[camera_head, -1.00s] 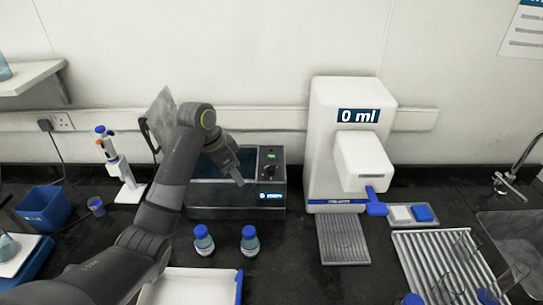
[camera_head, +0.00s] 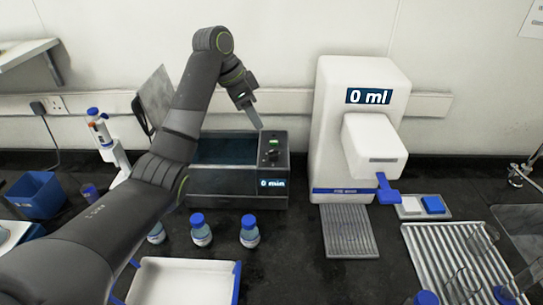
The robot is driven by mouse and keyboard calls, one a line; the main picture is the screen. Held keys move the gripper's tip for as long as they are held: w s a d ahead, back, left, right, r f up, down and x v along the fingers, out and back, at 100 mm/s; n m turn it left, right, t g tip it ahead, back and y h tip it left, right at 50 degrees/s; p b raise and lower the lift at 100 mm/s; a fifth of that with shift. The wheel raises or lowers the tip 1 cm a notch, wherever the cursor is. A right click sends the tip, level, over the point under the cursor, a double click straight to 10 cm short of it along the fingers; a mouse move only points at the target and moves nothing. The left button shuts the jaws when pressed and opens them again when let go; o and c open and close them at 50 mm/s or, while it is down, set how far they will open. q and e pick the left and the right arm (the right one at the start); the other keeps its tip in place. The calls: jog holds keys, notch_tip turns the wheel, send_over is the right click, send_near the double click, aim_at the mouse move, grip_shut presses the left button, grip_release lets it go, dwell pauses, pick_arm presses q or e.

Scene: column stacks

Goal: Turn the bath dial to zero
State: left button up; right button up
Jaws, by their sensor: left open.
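The water bath (camera_head: 215,188) is a dark box on the bench with its lid (camera_head: 153,98) raised at the left. Its control panel on the right has a small green light, a black dial (camera_head: 271,155) and a front display (camera_head: 272,183) that reads "0 min". My left gripper (camera_head: 257,122) is open and empty, with its fingers pointing down just above and left of the panel. It looks apart from the dial. Which way the dial points is too small to tell. My right gripper is not in view.
A white dispenser (camera_head: 340,110) reading "0 ml" stands right of the bath. Several blue-capped bottles (camera_head: 249,232) and a white tray (camera_head: 185,282) are in front. A pipette stand (camera_head: 107,140) and blue bin (camera_head: 38,195) are at left, a ribbed rack (camera_head: 430,250) at right.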

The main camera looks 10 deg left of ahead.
pick_arm(q)
jog(key=b, duration=0.6)
send_near(273, 151)
jog(key=p+x, duration=0.3)
jog(key=x, duration=0.4)
jog(key=shift+d+f, duration=0.1)
jog(key=shift+f, duration=0.15)
jog(key=shift+w+d+f, duration=0.15)
jog(key=shift+w+f, duration=0.05)
jog(key=shift+f, duration=0.45)
jog(key=c, duration=1)
jog(key=shift+o, duration=0.2)
jog(key=shift+p, duration=0.3)
jog(key=shift+r, duration=0.1)
